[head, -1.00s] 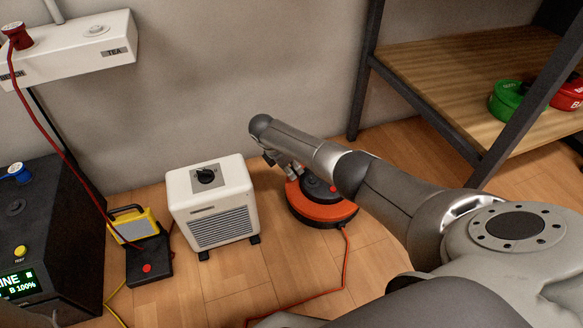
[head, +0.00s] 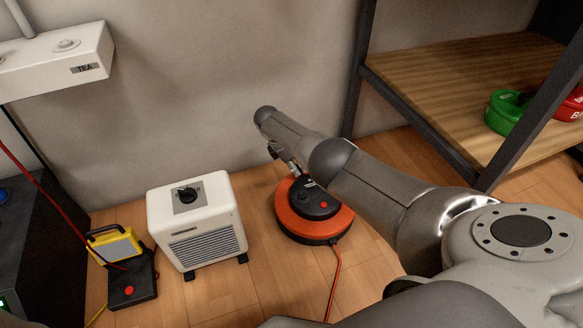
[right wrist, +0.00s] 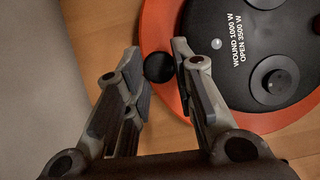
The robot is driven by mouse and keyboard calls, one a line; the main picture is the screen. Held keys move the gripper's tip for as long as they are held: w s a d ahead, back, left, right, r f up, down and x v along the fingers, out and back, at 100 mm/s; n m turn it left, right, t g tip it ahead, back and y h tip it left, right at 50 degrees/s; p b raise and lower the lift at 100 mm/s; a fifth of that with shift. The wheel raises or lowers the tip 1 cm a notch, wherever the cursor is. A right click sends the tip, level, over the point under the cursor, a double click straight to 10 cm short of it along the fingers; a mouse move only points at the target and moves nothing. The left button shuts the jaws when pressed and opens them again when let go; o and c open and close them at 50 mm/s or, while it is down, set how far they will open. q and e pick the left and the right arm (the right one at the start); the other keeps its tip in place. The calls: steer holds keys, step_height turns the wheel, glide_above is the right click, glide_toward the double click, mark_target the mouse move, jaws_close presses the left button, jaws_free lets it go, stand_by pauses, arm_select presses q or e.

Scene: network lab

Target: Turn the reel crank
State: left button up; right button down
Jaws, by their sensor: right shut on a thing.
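The orange cable reel (head: 300,222) stands on the floor against the back wall, with a black hub (head: 318,208) on top. My right gripper (head: 294,172) reaches down over the back left rim of the reel. In the right wrist view my right gripper (right wrist: 159,72) has its two fingers on either side of the crank's round black knob (right wrist: 159,68), shut on it. The knob sits at the edge of the orange disc (right wrist: 155,25). The hub with white lettering (right wrist: 270,75) is to the right. The rest of the crank is hard to make out. My left gripper is out of view.
A white heater (head: 190,215) stands left of the reel, and a yellow work lamp (head: 115,245) beyond it. A wooden shelf (head: 450,75) with a green reel (head: 505,112) stands at the right. An orange cable (head: 335,280) runs from the reel across the floor.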

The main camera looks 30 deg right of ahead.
steer(key=d+b, duration=0.1)
steer(key=d, duration=0.2)
steer(key=shift+s+f, duration=0.1)
steer(key=shift+s+d+m+g+b, duration=0.2)
steer(key=shift+d+m+b, duration=0.35)
steer(key=shift+m, duration=0.1)
steer(key=shift+s+d+m+g+b, duration=0.15)
steer(key=shift+d+m+g+b, duration=0.05)
steer(key=shift+d+m+b, duration=0.4)
steer(key=shift+s+d+r+m, duration=0.1)
steer(key=shift+r+m, duration=0.15)
steer(key=shift+m, duration=0.1)
steer(key=c, duration=1.6)
jaws_free()
steer(key=o, duration=0.4)
steer(key=shift+f, duration=0.1)
